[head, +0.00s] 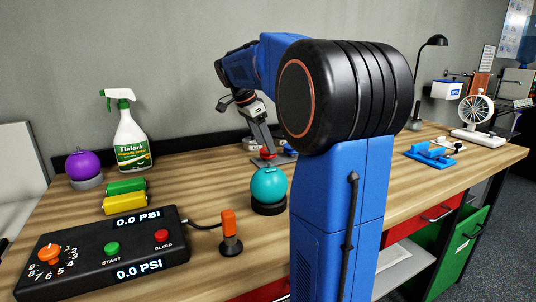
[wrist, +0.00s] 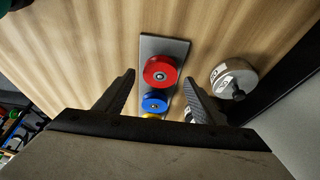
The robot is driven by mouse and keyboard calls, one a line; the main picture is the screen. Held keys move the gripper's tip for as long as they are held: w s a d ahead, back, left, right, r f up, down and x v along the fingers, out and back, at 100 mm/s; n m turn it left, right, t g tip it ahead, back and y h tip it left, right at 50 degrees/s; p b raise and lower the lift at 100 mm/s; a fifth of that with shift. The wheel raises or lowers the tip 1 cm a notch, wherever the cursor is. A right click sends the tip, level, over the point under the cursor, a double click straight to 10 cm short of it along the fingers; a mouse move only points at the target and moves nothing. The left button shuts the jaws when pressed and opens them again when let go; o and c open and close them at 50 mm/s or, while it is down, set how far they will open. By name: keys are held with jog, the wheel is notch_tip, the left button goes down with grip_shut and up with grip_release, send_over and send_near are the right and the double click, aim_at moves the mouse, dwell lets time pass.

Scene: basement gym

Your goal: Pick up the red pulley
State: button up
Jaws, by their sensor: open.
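The red pulley (wrist: 161,71) is a round red disc with a metal hub on a grey plate (wrist: 175,46) in the wrist view. In the head view the red pulley (head: 266,153) shows small under my arm, behind a teal ball. My gripper (wrist: 158,78) is open, with one finger on each side of the pulley row in the wrist view. The red pulley appears between and slightly beyond the fingertips; I cannot tell the height gap. A blue pulley (wrist: 155,102) sits beside it on the plate, and a yellow one is mostly hidden by my gripper.
A metal weight (wrist: 233,78) with a dark knob lies right of the plate. In the head view, the teal ball (head: 268,184) stands on a black ring in front. A spray bottle (head: 130,137), cylinders (head: 125,195) and a pressure box (head: 105,250) are to the left.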

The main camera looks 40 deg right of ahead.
jog(key=shift+x, duration=1.1)
jog(key=c, duration=1.2)
jog(key=shift+r, duration=7.25)
